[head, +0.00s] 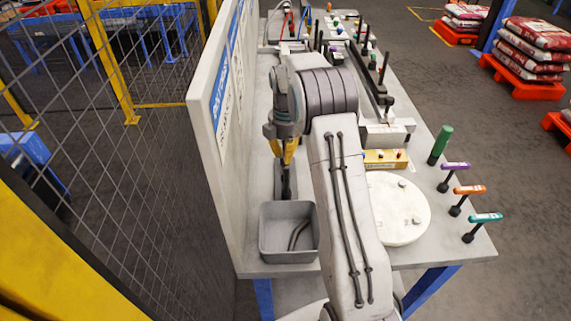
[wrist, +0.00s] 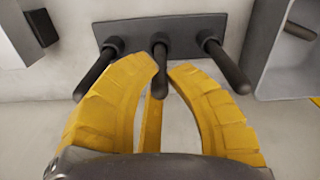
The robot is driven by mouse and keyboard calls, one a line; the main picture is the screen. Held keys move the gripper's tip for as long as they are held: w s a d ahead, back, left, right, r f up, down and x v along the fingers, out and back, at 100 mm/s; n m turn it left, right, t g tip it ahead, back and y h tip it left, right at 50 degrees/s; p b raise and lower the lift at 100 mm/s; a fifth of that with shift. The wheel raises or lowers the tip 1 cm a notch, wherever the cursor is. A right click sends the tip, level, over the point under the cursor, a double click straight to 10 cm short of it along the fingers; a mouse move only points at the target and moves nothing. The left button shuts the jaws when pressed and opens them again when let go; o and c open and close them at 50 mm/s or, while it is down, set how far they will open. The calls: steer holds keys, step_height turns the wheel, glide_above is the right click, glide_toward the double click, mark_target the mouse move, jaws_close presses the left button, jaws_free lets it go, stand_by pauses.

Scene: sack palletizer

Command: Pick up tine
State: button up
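Three dark rod-like tines stick out from a grey plate (wrist: 180,24) in the wrist view: a left tine (wrist: 95,72), a middle tine (wrist: 159,66) and a right tine (wrist: 226,66). My gripper (wrist: 165,72) has yellow fingers, with their tips slightly apart on either side of the middle tine. Firm contact does not show. In the head view my gripper (head: 288,152) points down just above the dark rack, which it partly hides.
An upright white board (head: 212,105) stands close on the left of the bench. A white round disc (head: 398,210), a yellow block (head: 385,158) and several coloured-handled tools (head: 468,190) sit on the right. The bin wall (wrist: 268,50) is close by in the wrist view.

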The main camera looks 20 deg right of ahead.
jaws_close()
steer(key=shift+r, duration=0.15)
steer(key=shift+r, duration=0.65)
step_height(320, 180, up, 2)
steer(key=shift+r+b, duration=0.15)
steer(key=shift+b, duration=0.15)
steer(key=s+d+r+b, duration=0.1)
steer(key=s+d+r, duration=0.6)
steer(key=d, duration=0.2)
steer(key=shift+s+d+b, duration=0.15)
steer(key=shift+s+b, duration=0.1)
steer(key=shift+b, duration=0.05)
